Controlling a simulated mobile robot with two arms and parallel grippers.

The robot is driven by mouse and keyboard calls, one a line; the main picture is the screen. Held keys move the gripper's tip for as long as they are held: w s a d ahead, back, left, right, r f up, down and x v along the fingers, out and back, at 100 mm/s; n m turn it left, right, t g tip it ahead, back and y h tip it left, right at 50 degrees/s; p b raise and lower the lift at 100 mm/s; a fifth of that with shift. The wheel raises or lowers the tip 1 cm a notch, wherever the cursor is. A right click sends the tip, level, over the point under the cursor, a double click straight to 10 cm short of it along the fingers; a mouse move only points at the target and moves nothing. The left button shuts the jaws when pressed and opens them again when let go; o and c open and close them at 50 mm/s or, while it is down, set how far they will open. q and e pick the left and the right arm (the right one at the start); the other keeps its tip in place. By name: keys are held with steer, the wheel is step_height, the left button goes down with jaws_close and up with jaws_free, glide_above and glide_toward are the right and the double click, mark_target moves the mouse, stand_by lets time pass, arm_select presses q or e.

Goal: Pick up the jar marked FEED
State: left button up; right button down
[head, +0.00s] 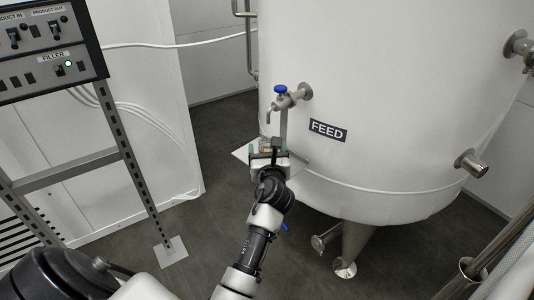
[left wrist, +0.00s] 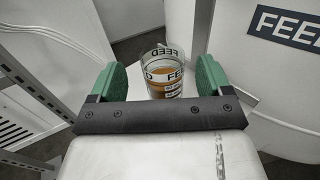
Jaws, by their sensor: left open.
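The jar marked FEED (left wrist: 164,76) is clear, with brown liquid inside and dark FEED lettering on it. In the left wrist view it stands upright just ahead of my left gripper (left wrist: 157,85). The green finger pads are apart on either side, with gaps to the jar. In the head view my left gripper (head: 268,151) is in front of the tank's tap and hides most of the jar (head: 265,142). I cannot tell whether the jar reaches between the pads. My right gripper is not in view.
The white tank (head: 390,90) bears a FEED label (head: 328,130) and a small tap with a blue handle (head: 281,90) above the jar. A white shelf (head: 240,154) shows beside my gripper. A switch panel (head: 50,50) on a metal frame stands at left.

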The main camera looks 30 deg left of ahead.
mark_target(266, 139)
arm_select(q)
steer(key=b+x, duration=0.1)
steer(key=x, duration=0.3)
steer(key=shift+d+f, duration=0.1)
steer(key=shift+d, duration=0.1)
steer(key=shift+w+a, duration=0.35)
steer(key=shift+w, duration=0.05)
steer(key=c, duration=1.1)
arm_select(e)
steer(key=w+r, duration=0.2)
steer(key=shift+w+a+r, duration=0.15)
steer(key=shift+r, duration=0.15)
